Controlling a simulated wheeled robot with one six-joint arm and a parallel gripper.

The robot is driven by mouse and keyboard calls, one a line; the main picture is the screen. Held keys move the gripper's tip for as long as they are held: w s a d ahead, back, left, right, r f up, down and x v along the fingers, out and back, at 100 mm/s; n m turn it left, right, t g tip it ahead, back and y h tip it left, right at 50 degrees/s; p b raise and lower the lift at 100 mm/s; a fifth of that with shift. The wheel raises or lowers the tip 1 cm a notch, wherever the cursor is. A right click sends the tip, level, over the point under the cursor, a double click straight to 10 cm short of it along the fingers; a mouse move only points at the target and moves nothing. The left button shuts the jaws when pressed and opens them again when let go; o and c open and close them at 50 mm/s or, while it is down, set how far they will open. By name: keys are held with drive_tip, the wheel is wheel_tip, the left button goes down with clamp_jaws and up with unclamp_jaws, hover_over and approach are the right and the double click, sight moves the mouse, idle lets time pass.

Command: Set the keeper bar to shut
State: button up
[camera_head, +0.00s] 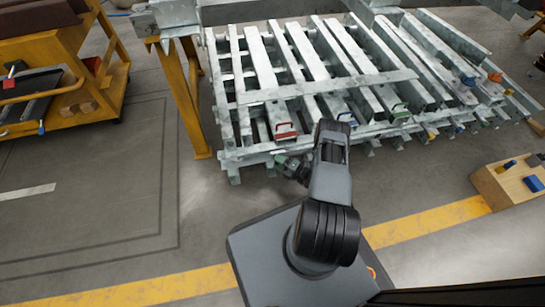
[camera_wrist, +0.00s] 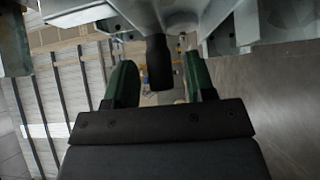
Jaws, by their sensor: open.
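My gripper (camera_wrist: 160,80) is open in the wrist view, with one green finger on each side. A dark round knob or peg (camera_wrist: 158,55) hangs from a grey metal part and stands between the fingers, with a gap on both sides. I cannot tell whether this knob belongs to the keeper bar, and no bar is clearly marked as the keeper. In the head view my gripper (camera_head: 287,163) is at the near edge of the galvanised frame (camera_head: 327,87), just below a red handle (camera_head: 286,131). Its fingertips are too small there to judge.
A wooden box (camera_head: 510,184) sits at right. The floor at left is clear.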

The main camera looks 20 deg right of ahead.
drive_tip(key=shift+w+a, duration=0.35)
drive_tip(key=shift+w, duration=0.2)
clamp_jaws()
